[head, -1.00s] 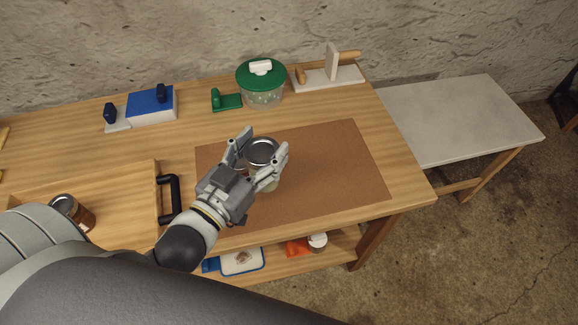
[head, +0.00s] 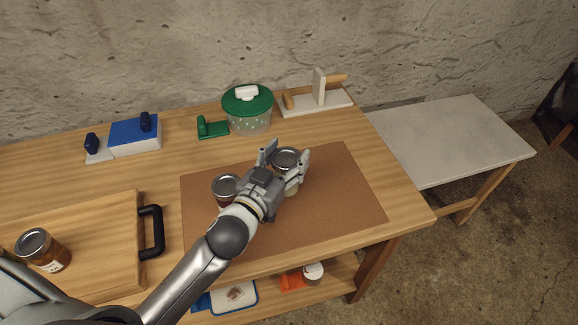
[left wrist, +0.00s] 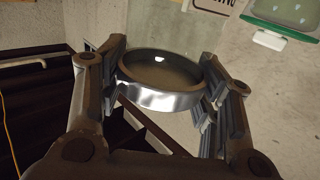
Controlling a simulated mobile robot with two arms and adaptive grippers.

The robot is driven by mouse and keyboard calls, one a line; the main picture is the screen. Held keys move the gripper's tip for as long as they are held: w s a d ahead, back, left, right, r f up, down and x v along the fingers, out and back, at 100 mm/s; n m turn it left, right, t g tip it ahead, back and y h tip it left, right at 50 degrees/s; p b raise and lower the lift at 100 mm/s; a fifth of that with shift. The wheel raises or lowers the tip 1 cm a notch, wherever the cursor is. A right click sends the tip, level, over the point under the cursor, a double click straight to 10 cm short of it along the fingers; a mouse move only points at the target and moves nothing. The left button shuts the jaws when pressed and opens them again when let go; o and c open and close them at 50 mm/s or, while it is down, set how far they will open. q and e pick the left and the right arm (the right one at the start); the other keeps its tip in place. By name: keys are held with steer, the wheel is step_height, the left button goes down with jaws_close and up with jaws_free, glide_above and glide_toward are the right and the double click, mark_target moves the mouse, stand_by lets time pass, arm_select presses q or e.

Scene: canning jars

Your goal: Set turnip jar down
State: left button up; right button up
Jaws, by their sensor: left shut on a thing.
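My left gripper (head: 286,156) is shut on a glass jar with a silver lid (head: 287,159) and pale contents, which I take for the turnip jar. The jar is upright over the brown mat (head: 340,205); I cannot tell whether its base touches the mat. In the left wrist view, its lid (left wrist: 160,98) sits between the fingers of the left gripper (left wrist: 160,80). A second silver-lidded jar (head: 225,185) stands on the mat just left of the gripper, partly hidden by it. My right gripper is not in view.
A green-lidded tub (head: 248,112), a green item (head: 212,129), a blue-and-white box (head: 135,135) and a white stand (head: 318,92) line the back. The mat's right side is clear.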

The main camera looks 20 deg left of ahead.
arm_select(q)
steer(key=shift+w+d+f, duration=0.1)
steer(key=shift+w+f, duration=0.45)
steer(key=shift+f, duration=1.6)
steer(key=shift+f, duration=0.2)
steer(key=o, duration=1.6)
